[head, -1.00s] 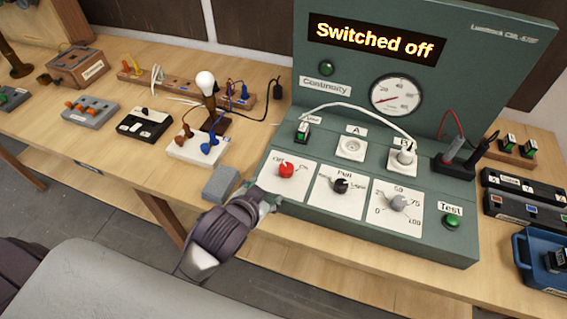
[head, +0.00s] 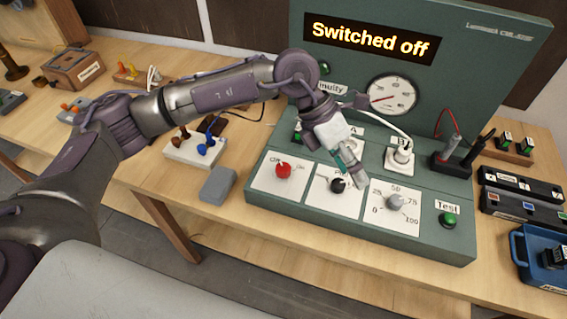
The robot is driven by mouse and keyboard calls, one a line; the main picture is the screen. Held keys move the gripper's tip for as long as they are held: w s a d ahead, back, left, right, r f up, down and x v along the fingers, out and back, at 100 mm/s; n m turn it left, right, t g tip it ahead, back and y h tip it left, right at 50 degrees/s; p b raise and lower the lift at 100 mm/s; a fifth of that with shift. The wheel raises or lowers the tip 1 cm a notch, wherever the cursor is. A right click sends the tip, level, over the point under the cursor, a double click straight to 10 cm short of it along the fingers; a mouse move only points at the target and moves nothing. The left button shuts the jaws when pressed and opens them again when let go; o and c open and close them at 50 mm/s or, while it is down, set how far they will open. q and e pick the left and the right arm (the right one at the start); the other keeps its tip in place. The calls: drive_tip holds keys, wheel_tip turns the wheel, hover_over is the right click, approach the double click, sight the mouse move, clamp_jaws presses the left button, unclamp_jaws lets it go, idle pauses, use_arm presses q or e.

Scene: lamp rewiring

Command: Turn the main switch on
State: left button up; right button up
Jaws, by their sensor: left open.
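A green test panel (head: 345,222) stands on the bench, and its display (head: 370,38) reads "Switched off". A red knob (head: 283,170) sits at the left of the panel on a white plate marked Off and On. A small green and black rocker switch (head: 297,131) behind it is partly covered by my arm. My left gripper (head: 357,178) is open and empty, pointing down over the panel near the black knob (head: 339,185). Whether it touches the panel I cannot tell. My right gripper is out of view.
A grey knob (head: 396,202) and a green Test button (head: 449,220) lie to the right. A white plug with a cable (head: 401,156) stands behind. A grey block (head: 218,184) lies left of the panel. Black boxes (head: 520,205) and a blue case (head: 535,268) stand at right.

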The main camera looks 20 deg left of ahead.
sight(283, 167)
use_arm(q)
drive_tip(key=w+a+r+n+t+y, duration=0.1)
drive_tip(key=w+a+y, duration=0.25)
drive_tip(key=a, duration=0.45)
drive_tip(key=w+a+t+y, duration=0.1)
drive_tip(key=w+a+y, duration=0.25)
drive_tip(key=a, duration=0.35)
drive_tip(key=f+p, duration=0.1)
drive_tip(key=f, duration=0.3)
drive_tip(key=f+p, duration=0.2)
drive_tip(key=f, duration=0.2)
drive_tip(key=f+p, duration=0.1)
drive_tip(key=f, duration=0.3)
drive_tip(key=shift+s+a+p, duration=0.1)
drive_tip(key=shift+s+p, duration=0.2)
drive_tip(key=shift+s, duration=0.05)
drive_tip(key=shift+f, duration=0.7)
